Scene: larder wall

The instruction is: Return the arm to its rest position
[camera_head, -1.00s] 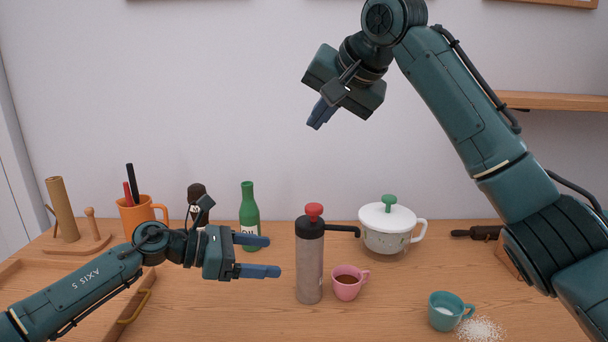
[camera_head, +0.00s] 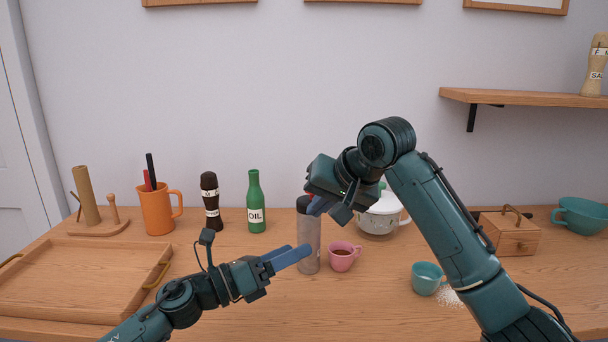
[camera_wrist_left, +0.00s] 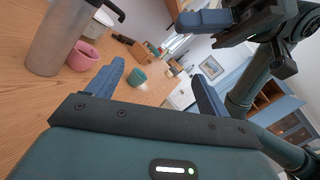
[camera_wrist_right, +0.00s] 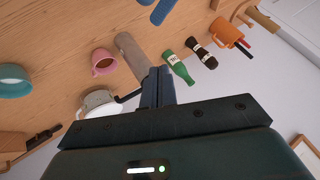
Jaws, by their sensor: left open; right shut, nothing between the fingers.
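My left gripper (camera_head: 287,256) is open and empty above the table's front part, left of the pink cup. In the left wrist view its two blue fingers (camera_wrist_left: 155,88) stand apart with nothing between them. My right gripper (camera_head: 314,207) is shut and empty, raised in front of the grey pump flask. In the right wrist view its blue fingers (camera_wrist_right: 160,78) lie together.
The grey flask (camera_head: 308,245), pink cup (camera_head: 342,259), white pot (camera_head: 378,221) and teal cup (camera_head: 425,279) stand mid-table. White grains (camera_head: 448,297) lie beside the teal cup. A green oil bottle (camera_head: 255,205), orange mug (camera_head: 157,212) and wooden tray (camera_head: 70,285) are left. A wall shelf (camera_head: 530,98) is upper right.

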